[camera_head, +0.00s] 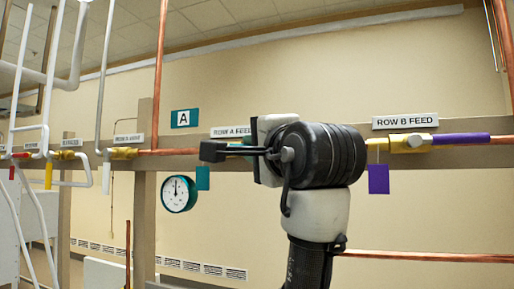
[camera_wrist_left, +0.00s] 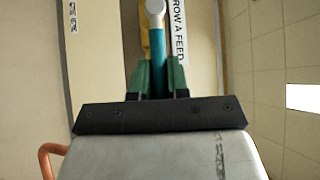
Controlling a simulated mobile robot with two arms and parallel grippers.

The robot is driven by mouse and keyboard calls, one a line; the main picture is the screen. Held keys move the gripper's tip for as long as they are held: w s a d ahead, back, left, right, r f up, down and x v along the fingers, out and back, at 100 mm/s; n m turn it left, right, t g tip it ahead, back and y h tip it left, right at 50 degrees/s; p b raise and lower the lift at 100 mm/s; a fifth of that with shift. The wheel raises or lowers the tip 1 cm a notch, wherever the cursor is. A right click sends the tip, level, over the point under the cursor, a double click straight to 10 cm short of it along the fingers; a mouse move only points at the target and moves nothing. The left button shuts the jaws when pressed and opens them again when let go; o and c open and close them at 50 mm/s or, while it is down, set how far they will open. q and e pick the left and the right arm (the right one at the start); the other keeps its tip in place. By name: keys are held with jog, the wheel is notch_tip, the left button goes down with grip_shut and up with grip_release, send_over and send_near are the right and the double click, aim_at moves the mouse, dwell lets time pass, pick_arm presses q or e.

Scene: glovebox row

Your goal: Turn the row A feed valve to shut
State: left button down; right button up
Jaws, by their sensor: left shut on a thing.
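The row A feed valve's teal lever (camera_wrist_left: 158,48) runs down from a round pale pivot (camera_wrist_left: 155,7) in the left wrist view. It lies parallel to the ROW A FEED label (camera_wrist_left: 179,30). My left gripper (camera_wrist_left: 160,78) is shut on the lever, one green finger on each side. In the head view, my left wrist covers most of this valve and part of its label (camera_head: 230,132). A teal tag (camera_head: 203,178) hangs left of the wrist. My right gripper is in neither view.
The row B feed valve (camera_head: 411,143), with a purple lever (camera_head: 461,139) and purple tag (camera_head: 378,179), stands close right of my wrist. A round gauge (camera_head: 179,193) hangs at left. Copper pipe (camera_head: 425,256) crosses below. More valves and white pipes crowd the far left.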

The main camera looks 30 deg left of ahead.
pick_arm(q)
jog(key=shift+f+b, duration=0.45)
jog(key=shift+b, duration=0.15)
jog(key=a+f+m+t+h+b, duration=0.2)
jog(key=m+t+h, duration=0.3)
jog(key=m, duration=0.5)
jog(key=s+a+f+m+t+h+b, duration=0.1)
jog(key=m+t+h+b, duration=0.4)
jog(key=m, duration=0.5)
jog(key=a+f+m+t+h+b, duration=0.3)
jog(key=m+t+h, duration=0.2)
jog(key=m, duration=0.6)
jog(key=shift+s+a+t+h, duration=0.3)
jog(key=shift+t+h, duration=0.1)
jog(key=shift+t, duration=0.6)
jog(key=shift+f+m+h, duration=0.1)
jog(key=shift+m+h, duration=0.2)
jog(key=c, duration=1.1)
grip_release()
jog(key=shift+a, duration=0.1)
jog(key=shift+s, duration=0.1)
